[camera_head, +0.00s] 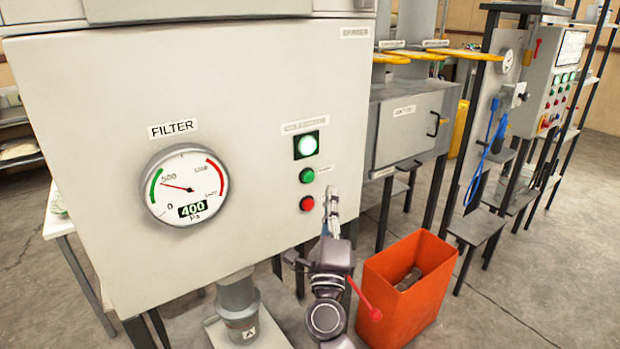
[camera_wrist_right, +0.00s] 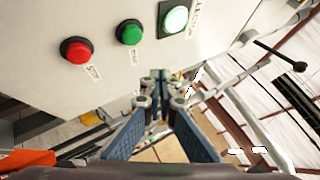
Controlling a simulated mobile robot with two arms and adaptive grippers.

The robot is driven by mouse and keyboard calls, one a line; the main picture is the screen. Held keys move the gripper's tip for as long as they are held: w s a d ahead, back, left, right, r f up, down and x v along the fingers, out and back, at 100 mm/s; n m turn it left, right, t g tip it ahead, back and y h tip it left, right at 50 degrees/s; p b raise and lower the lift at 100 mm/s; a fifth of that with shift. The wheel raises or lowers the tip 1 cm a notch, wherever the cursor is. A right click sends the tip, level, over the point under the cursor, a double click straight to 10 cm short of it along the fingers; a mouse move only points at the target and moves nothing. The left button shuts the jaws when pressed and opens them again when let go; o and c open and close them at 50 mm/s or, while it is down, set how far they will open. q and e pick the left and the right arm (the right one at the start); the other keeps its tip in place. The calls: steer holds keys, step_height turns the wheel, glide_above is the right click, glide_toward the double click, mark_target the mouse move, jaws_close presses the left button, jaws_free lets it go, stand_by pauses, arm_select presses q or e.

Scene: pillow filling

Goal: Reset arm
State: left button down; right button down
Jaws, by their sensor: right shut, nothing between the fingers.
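My right gripper (camera_head: 331,212) is in front of the lower right of the grey machine panel (camera_head: 250,80), just right of its red button. In the right wrist view its fingers (camera_wrist_right: 160,80) are together and empty, below the panel's buttons. The panel carries a red stop button (camera_head: 307,203), a green start button (camera_head: 307,175) and a lit green square lamp (camera_head: 306,145). The same red button (camera_wrist_right: 77,50), green button (camera_wrist_right: 130,32) and lamp (camera_wrist_right: 175,19) show in the right wrist view. I cannot tell whether the fingertips touch the panel. My left gripper is not in view.
A filter gauge (camera_head: 186,186) on the panel reads 400 Pa. An orange bin (camera_head: 410,290) with a dark object inside stands on the floor right of my arm. A grey box cabinet (camera_head: 410,128) and a control box (camera_head: 560,80) stand behind. Floor at the lower right is clear.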

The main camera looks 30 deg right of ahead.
stand_by(0.5)
